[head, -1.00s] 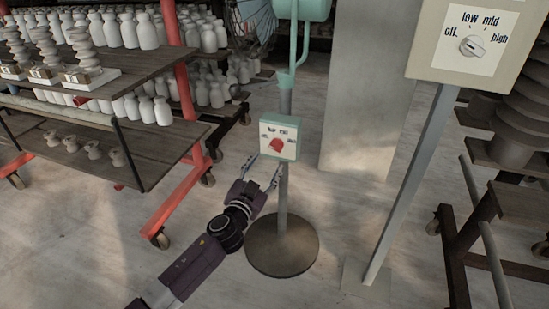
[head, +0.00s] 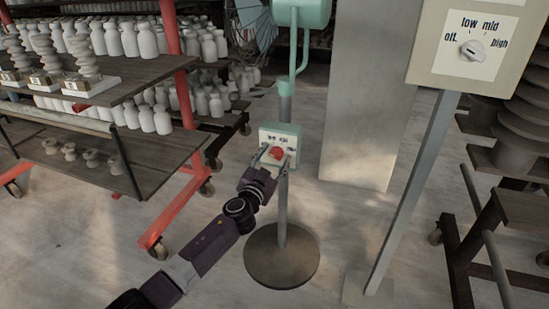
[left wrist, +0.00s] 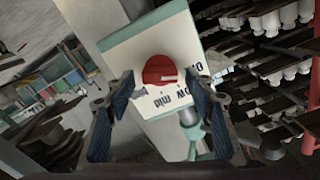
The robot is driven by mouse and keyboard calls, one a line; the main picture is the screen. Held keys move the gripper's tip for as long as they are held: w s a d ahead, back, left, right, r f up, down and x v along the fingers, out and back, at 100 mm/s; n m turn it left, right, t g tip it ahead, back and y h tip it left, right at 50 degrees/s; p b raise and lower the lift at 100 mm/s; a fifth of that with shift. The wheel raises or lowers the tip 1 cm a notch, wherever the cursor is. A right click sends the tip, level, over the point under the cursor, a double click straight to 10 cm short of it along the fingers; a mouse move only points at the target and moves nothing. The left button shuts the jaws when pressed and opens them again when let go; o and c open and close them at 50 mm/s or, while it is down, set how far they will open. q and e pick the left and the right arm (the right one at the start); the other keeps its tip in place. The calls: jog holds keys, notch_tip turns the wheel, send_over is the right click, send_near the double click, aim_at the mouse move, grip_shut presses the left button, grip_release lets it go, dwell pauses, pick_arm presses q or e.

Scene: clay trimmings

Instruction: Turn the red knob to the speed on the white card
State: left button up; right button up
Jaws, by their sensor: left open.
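The red knob (head: 277,153) sits on the white face of a small green-edged box (head: 291,133) on a stand. In the left wrist view the red knob (left wrist: 158,68) appears upside down with a short white mark; "mid", "low" and part of "off" show beside it. I cannot tell exactly which word the mark meets. My left gripper (head: 272,160) is open at the box, its fingertips (left wrist: 159,84) on either side of the knob; contact is unclear. The white card (head: 478,45) on the right post reads off, low, mid, high around a pale knob (head: 472,50). My right gripper is out of view.
A red-framed rack (head: 180,100) with white bottles stands left of the stand. The stand's round base (head: 282,262) is on the floor. A grey post (head: 415,190) carries the card panel at right, and a dark rack (head: 500,215) stands beyond it.

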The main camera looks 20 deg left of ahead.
pick_arm(q)
jog(key=c, duration=1.2)
jog(key=shift+o, duration=0.2)
